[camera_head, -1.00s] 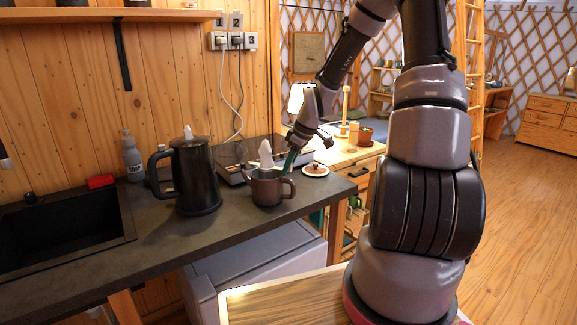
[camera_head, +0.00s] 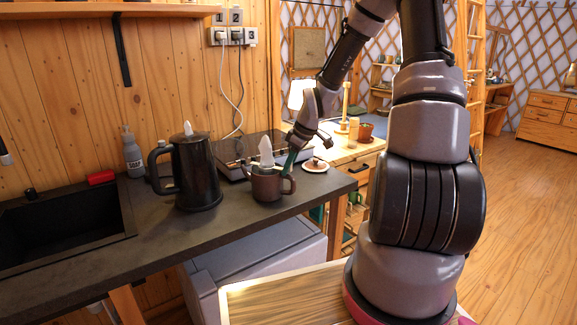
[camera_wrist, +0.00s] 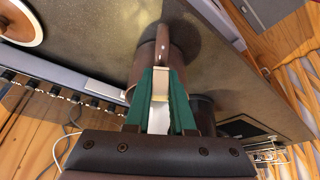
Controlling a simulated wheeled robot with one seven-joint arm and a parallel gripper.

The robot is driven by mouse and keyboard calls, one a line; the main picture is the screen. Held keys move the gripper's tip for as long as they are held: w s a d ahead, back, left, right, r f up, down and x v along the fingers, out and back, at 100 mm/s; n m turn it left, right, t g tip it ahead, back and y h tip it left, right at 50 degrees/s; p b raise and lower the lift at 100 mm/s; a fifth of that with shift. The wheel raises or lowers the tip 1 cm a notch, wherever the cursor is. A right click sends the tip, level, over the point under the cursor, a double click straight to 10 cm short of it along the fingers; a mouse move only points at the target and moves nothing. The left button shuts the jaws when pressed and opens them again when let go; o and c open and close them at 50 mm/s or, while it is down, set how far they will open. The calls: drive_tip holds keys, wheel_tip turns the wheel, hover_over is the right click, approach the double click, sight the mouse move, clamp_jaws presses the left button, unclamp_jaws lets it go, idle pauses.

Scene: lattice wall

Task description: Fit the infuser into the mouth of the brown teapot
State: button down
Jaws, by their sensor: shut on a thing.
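The brown teapot (camera_head: 268,188) stands upright on the dark counter, with its handle on the right. In the wrist view the teapot (camera_wrist: 174,72) lies just beyond the fingertips. My gripper (camera_head: 288,166) reaches down to the teapot's right rim, its green fingers close to the mouth. In the wrist view my gripper (camera_wrist: 160,78) is shut on a small pale piece (camera_wrist: 160,88), apparently part of the infuser. The infuser's body is mostly hidden, and I cannot tell how far it sits inside the mouth. A white pointed shape (camera_head: 266,150) shows above the teapot.
A black kettle (camera_head: 196,172) stands left of the teapot. A dark hob (camera_head: 235,150) lies behind. A round lid on a pale dish (camera_head: 315,165) sits to the right. The sink (camera_head: 65,228), red item (camera_head: 101,177) and bottle (camera_head: 132,155) are farther left. Counter in front is clear.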

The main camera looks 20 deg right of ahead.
drive_tip(key=shift+f, duration=0.25)
drive_tip(key=shift+c, duration=0.2)
unclamp_jaws()
idle(0.5)
drive_tip(key=v, duration=0.7)
drive_tip(key=shift+w+a, duration=0.25)
idle(0.5)
drive_tip(key=shift+r, duration=0.1)
drive_tip(key=v, duration=1)
drive_tip(key=shift+r, duration=0.4)
drive_tip(key=shift+s, duration=0.2)
